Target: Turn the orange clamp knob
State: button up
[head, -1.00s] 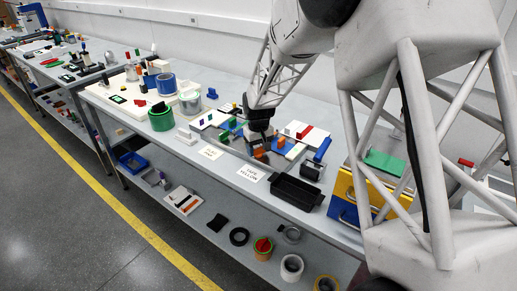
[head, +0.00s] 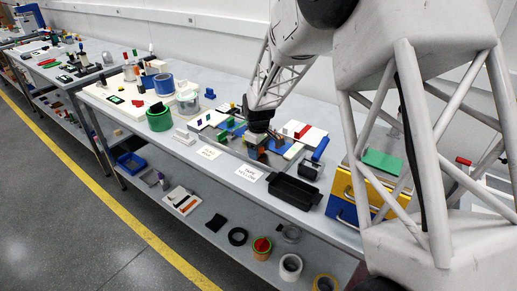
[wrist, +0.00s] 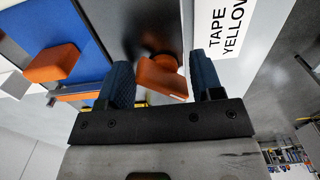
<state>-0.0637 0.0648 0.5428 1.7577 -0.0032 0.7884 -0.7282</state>
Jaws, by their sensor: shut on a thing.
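The orange clamp knob (wrist: 160,78) sits between my two blue-padded fingers in the wrist view, with a darker orange-brown round part behind it. My gripper (wrist: 161,64) is shut on the knob, one finger on each side. In the head view my gripper (head: 257,145) is low over the clamp fixture on the bench, and it largely hides the knob there. A second orange block (wrist: 52,64) stands by a blue plate (wrist: 78,25) to the left in the wrist view.
A "TAPE YELLOW" card (head: 249,173) lies in front of the fixture.

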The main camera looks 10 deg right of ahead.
jog(key=shift+w+a+r, duration=0.5)
jog(key=shift+a+r, duration=0.1)
jog(key=shift+r, duration=0.05)
jog(key=shift+c, duration=0.2)
jog(key=shift+a+f, duration=0.1)
grip_shut()
jog(key=shift+s+d+f, duration=0.25)
jog(key=o, duration=0.9)
grip_release()
jog(key=shift+o, duration=0.2)
jog(key=shift+d, duration=0.1)
jog(key=shift+r, duration=3.9)
jog(key=shift+c, duration=0.4)
